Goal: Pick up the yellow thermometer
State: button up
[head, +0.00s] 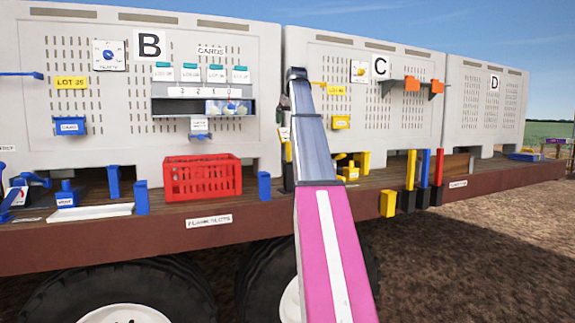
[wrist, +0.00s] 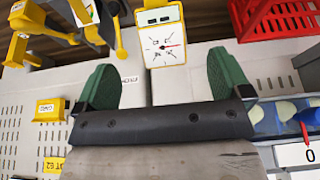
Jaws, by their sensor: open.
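A yellow instrument with a white dial face and a red needle (wrist: 164,46) shows at the top middle of the wrist view; it looks like the yellow thermometer. It stands upright or leans; I cannot tell which. My gripper (wrist: 160,90) is open, with its two green fingertips wide apart. The instrument shows beyond the gap between them, apart from both fingers. Nothing is held. In the head view my arm covers this area, and my gripper's fingers are hidden there.
A red crate (head: 202,178) stands on the deck left of my arm. Yellow tools (wrist: 40,48) lie close to the instrument. Yellow, blue and red sticks (head: 424,168) stand in black holders at the deck edge. A shelf of small boxes (head: 170,103) projects from panel B.

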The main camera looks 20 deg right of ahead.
aim_at(287, 137)
jog(key=x, duration=0.9)
jog(key=shift+s+f, duration=0.15)
jog(key=shift+s, duration=0.05)
jog(key=c, duration=1.3)
